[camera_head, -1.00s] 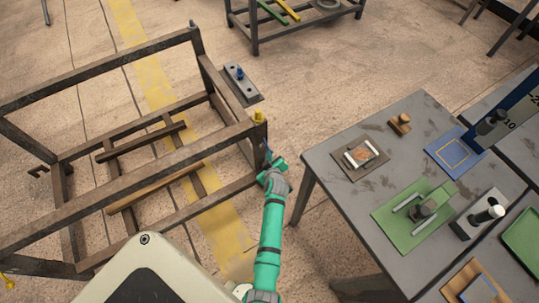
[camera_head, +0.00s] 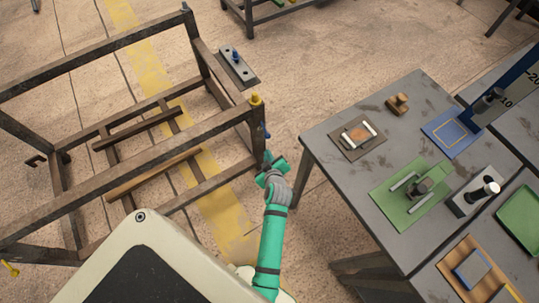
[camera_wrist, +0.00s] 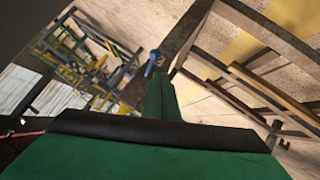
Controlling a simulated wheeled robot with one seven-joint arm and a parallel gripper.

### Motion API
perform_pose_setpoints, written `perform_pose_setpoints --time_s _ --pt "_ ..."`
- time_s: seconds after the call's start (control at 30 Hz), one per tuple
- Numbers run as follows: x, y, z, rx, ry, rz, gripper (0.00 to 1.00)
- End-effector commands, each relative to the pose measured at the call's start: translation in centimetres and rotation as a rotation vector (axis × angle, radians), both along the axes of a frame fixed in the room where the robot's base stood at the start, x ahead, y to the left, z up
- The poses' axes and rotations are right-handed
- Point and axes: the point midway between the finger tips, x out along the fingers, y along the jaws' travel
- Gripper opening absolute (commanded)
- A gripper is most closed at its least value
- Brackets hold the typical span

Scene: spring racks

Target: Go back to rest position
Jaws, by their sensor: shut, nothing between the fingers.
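My green arm reaches up from the bottom of the head view, and my gripper (camera_head: 269,164) is at its far end. It is beside the near right corner post of the dark metal rack frame (camera_head: 180,140), between the rack and the grey table. Nothing shows in it. In the wrist view a green finger part (camera_wrist: 160,98) points away from the camera, with a blue knob (camera_wrist: 154,60) beyond it. I cannot tell from the picture whether the gripper touches the post.
The grey table (camera_head: 335,170) stands at right, bearing a green fixture plate (camera_head: 385,205), a brown board (camera_head: 345,150) and a wooden stamp (camera_head: 397,104). A yellow knob (camera_head: 256,99) tops the rack's corner post. A grey plate with a blue knob (camera_head: 237,64) sits on the rack's side.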

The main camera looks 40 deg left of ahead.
Motion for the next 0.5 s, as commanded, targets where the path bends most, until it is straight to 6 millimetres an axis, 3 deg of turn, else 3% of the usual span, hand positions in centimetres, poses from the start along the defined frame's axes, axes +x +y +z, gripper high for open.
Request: perform_pose_setpoints --time_s 0.37,0.5 --pt "-0.3 -0.7 0.1 0.001 0.001 -0.007 0.0" --pt "-1.3 -3.2 -0.2 0.018 0.009 -0.07 0.0"
